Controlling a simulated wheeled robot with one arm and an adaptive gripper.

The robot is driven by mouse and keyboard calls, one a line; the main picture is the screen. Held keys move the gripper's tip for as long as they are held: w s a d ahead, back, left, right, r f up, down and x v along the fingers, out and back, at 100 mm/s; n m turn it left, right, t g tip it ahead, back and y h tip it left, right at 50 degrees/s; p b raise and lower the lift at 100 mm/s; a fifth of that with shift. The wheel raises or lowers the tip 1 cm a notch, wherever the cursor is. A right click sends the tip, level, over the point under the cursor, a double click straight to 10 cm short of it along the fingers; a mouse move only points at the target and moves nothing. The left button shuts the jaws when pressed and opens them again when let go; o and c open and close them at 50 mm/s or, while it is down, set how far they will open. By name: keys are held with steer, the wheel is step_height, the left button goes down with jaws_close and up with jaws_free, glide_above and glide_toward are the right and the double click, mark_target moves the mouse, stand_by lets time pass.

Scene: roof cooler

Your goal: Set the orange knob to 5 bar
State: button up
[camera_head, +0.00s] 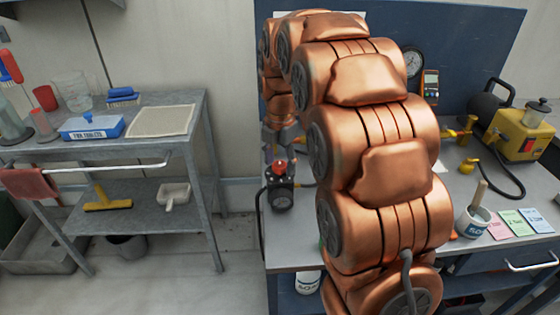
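The orange knob (280,167) sits on top of a small dark regulator body near the left edge of the right-hand bench. A round gauge (283,199) is on the regulator's front; its needle and numbers are too small to read. My gripper (281,150) points down right above the knob, at the end of my copper arm. Its fingers are small and partly hidden, so I cannot tell whether they are open, shut or touching the knob.
My arm covers much of the bench (290,250). A yellow pump (520,135), a pot (472,222) and coloured cards (515,222) are at right. A wall gauge (413,62) hangs behind. A metal cart (150,150) stands left, with a floor gap between.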

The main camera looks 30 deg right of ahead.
steer(key=c, duration=1)
